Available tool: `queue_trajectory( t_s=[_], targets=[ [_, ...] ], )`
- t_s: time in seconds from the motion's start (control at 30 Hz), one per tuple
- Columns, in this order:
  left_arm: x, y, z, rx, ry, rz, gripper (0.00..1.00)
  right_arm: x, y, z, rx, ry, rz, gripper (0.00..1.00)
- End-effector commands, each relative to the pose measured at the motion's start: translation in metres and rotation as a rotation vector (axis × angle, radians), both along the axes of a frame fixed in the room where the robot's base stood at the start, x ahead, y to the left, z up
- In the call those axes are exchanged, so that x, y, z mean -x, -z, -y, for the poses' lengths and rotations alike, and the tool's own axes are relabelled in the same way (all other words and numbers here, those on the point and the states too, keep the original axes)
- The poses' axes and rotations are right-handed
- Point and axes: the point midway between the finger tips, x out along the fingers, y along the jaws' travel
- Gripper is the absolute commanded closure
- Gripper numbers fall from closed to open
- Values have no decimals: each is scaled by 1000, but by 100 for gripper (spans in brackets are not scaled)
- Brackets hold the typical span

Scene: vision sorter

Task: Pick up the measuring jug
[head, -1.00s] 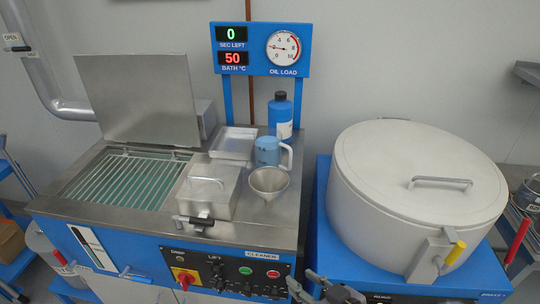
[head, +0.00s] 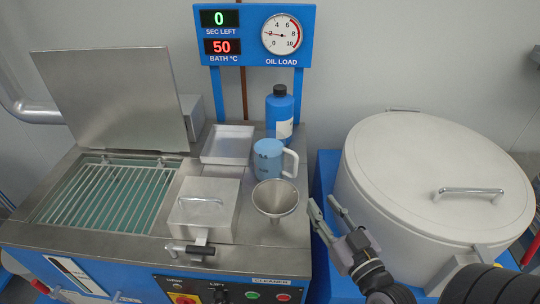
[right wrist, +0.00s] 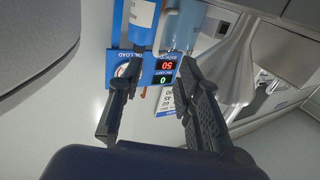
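The measuring jug (head: 268,160) is a blue cup with a white handle on its right side. It stands upright on the steel top, behind the metal funnel (head: 275,199) and in front of the blue bottle (head: 280,112). My right gripper (head: 323,208) is right of the funnel and in front of the jug, apart from both. Its two fingers are spread with nothing between them, as the right wrist view (right wrist: 152,108) also shows. In that view a pale blue shape, probably the jug, is at the top. My left gripper is not in view.
A shallow steel tray (head: 228,145) lies left of the jug. A lidded metal box (head: 203,208) stands left of the funnel. The large pale drum (head: 420,150) is close to the right of my right arm. The sign post (head: 255,36) rises behind.

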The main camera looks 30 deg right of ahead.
Motion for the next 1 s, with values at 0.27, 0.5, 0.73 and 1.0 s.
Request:
queue_trajectory(
  t_s=[0.27, 0.5, 0.73, 1.0],
  targets=[
    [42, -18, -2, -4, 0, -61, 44, -56, -5, 5, -2, 0, 4, 68],
    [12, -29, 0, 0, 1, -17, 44, -93, -3, 9, -1, 0, 1, 68],
    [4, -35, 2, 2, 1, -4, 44, -110, -2, 11, 1, -1, 1, 68],
    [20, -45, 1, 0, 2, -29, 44, -146, 1, 17, 0, -1, 0, 68]
  ],
)
